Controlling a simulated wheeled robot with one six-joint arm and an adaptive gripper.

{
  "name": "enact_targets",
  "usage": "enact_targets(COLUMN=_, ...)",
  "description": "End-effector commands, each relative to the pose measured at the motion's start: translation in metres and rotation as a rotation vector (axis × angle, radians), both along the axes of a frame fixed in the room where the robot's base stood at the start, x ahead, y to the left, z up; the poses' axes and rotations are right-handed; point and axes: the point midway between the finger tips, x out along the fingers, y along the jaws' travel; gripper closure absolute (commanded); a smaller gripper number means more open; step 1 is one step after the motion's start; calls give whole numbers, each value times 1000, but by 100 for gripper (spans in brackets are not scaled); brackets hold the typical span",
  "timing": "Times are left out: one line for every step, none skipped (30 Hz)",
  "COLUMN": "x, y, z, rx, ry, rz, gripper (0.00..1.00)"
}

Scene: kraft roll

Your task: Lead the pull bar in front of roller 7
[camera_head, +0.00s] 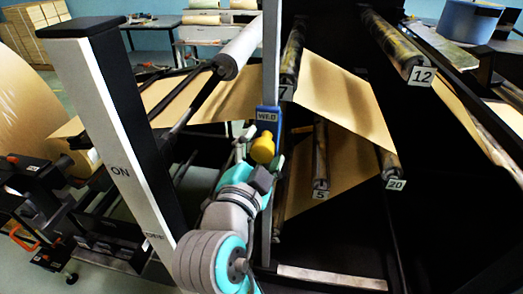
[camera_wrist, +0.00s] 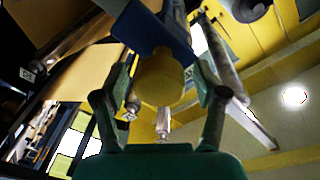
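The pull bar's end shows as a blue block (camera_head: 268,116) labelled WEB with a yellow knob (camera_head: 262,149) below it. My gripper (camera_head: 262,165) is at the knob, its fingers partly hidden in the head view. In the wrist view the two fingers lie on either side of the yellow knob (camera_wrist: 160,78) and appear closed on it, under the blue block (camera_wrist: 155,30). Roller 7 (camera_head: 292,55) is just right of and above the block, behind an upright post; its label is partly covered. Brown kraft paper (camera_head: 345,100) slopes down from roller 7 toward roller 20 (camera_head: 388,163).
Roller 5 (camera_head: 320,155) stands below roller 7, and roller 12 (camera_head: 400,45) is at upper right. A grey post (camera_head: 271,55) rises beside the block. A white-and-black ON column (camera_head: 105,130) stands left of my arm. The large kraft roll (camera_head: 25,105) is at far left.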

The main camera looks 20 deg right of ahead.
Motion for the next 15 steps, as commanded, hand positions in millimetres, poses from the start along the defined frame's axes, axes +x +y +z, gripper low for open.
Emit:
enact_targets(x=0, y=0, z=0, rx=0, ry=0, rz=0, gripper=45)
enact_targets(x=0, y=0, z=0, rx=0, ry=0, rz=0, gripper=52)
enact_targets(x=0, y=0, z=0, rx=0, ry=0, rz=0, gripper=62)
enact_targets(x=0, y=0, z=0, rx=0, ry=0, rz=0, gripper=70)
enact_targets(x=0, y=0, z=0, rx=0, ry=0, rz=0, gripper=77)
enact_targets(x=0, y=0, z=0, rx=0, ry=0, rz=0, gripper=87)
enact_targets(x=0, y=0, z=0, rx=0, ry=0, rz=0, gripper=95)
enact_targets(x=0, y=0, z=0, rx=0, ry=0, rz=0, gripper=100)
enact_targets(x=0, y=0, z=0, rx=0, ry=0, rz=0, gripper=100)
enact_targets(x=0, y=0, z=0, rx=0, ry=0, rz=0, gripper=100)
enact_targets(x=0, y=0, z=0, rx=0, ry=0, rz=0, gripper=100)
enact_targets(x=1, y=1, z=1, rx=0, ry=0, rz=0, gripper=100)
enact_targets(x=1, y=2, z=2, rx=1, ry=-1, rz=0, gripper=100)
enact_targets(x=2, y=3, z=3, rx=1, ry=-2, rz=1, gripper=100)
enact_targets(x=3, y=5, z=5, rx=1, ry=-1, rz=1, gripper=100)
